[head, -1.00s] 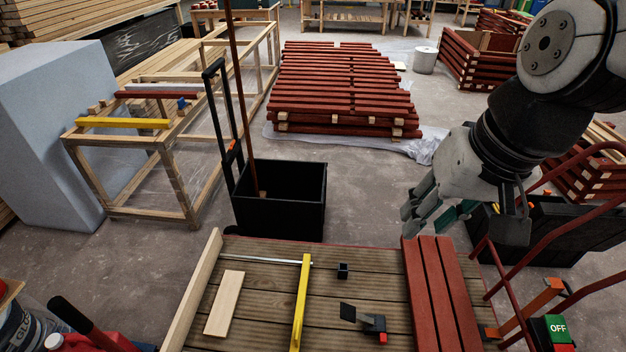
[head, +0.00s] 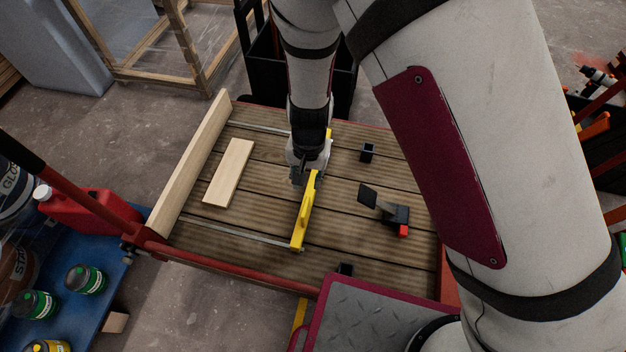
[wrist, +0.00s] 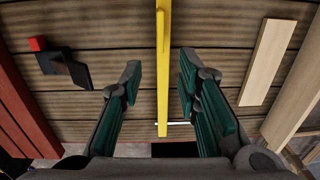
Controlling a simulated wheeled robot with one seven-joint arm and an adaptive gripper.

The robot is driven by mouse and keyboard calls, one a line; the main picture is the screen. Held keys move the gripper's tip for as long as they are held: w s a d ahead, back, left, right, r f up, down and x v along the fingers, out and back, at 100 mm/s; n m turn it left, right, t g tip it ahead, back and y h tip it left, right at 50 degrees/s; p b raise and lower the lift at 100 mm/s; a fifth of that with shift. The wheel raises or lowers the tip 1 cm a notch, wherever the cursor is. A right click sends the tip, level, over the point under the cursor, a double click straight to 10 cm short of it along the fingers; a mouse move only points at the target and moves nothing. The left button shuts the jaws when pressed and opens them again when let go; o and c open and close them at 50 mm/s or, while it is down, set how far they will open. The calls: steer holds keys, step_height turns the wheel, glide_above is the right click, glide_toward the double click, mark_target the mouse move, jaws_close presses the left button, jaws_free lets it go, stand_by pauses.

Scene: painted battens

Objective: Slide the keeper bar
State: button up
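The keeper bar appears to be the yellow bar (head: 303,225), which lies across the two thin metal rails on the slatted wooden deck. It has a raised part along its length. My gripper (head: 311,172) is over the far part of the bar in the head view. In the wrist view, the yellow bar (wrist: 162,75) runs between the two fingers of my gripper (wrist: 158,78). The fingers are spread, with a visible gap on each side of the bar. My wrist hides part of the bar's far end in the head view.
A pale wooden board (head: 229,171) lies left of the bar, inside an upright edge plank (head: 191,165). A black latch-like piece with a red block (head: 384,208) and a small black socket (head: 367,152) are on the right. Bare deck lies on both sides of the bar.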

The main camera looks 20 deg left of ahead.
mark_target(306, 212)
steer(key=f+b, duration=0.2)
steer(key=f, duration=0.4)
steer(key=f+b, duration=0.2)
steer(key=f, duration=0.4)
steer(key=s+f+b, duration=0.1)
steer(key=f+b, duration=0.1)
steer(key=f, duration=0.4)
steer(key=shift+a+f, duration=0.15)
steer(key=shift+a, duration=0.15)
jaws_close()
